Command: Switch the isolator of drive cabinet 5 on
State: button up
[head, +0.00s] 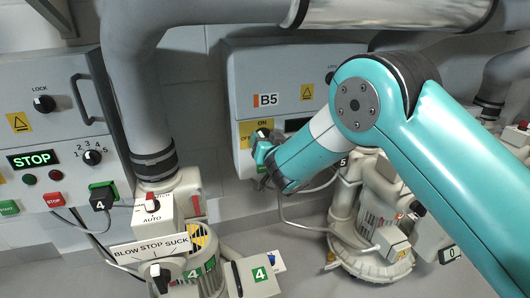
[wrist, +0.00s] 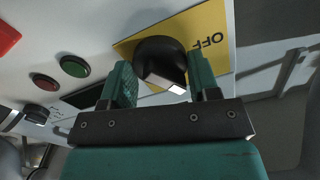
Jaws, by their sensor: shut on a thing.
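Drive cabinet 5 (head: 285,80), a light grey box labelled B5, is on the back wall in the head view. Its isolator is a black rotary knob (wrist: 160,58) on a yellow plate (head: 248,130) marked ON at the top. In the wrist view the plate (wrist: 210,35) shows OFF upside down at the upper right. The knob's white mark (wrist: 177,89) points away from OFF, towards the gripper body; ON is hidden there. My gripper (head: 263,151) is at the plate, its teal fingers on both sides of the knob in the wrist view (wrist: 161,84), shut on it.
A green button (wrist: 75,66) and a dark red button (wrist: 43,80) are beside the plate on the panel. Cabinet 4 (head: 55,95), with a lit STOP display, is at left. A grey pipe (head: 140,90) separates the cabinets. Blower 5 (head: 370,220) stands below my arm.

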jog(key=m+b, duration=0.4)
jog(key=b, duration=0.1)
jog(key=shift+f+m, duration=0.15)
jog(key=shift+m, duration=0.25)
jog(key=shift+m+b, duration=0.5)
jog(key=shift+b, duration=0.1)
jog(key=shift+r, duration=0.2)
jog(key=o, duration=0.9)
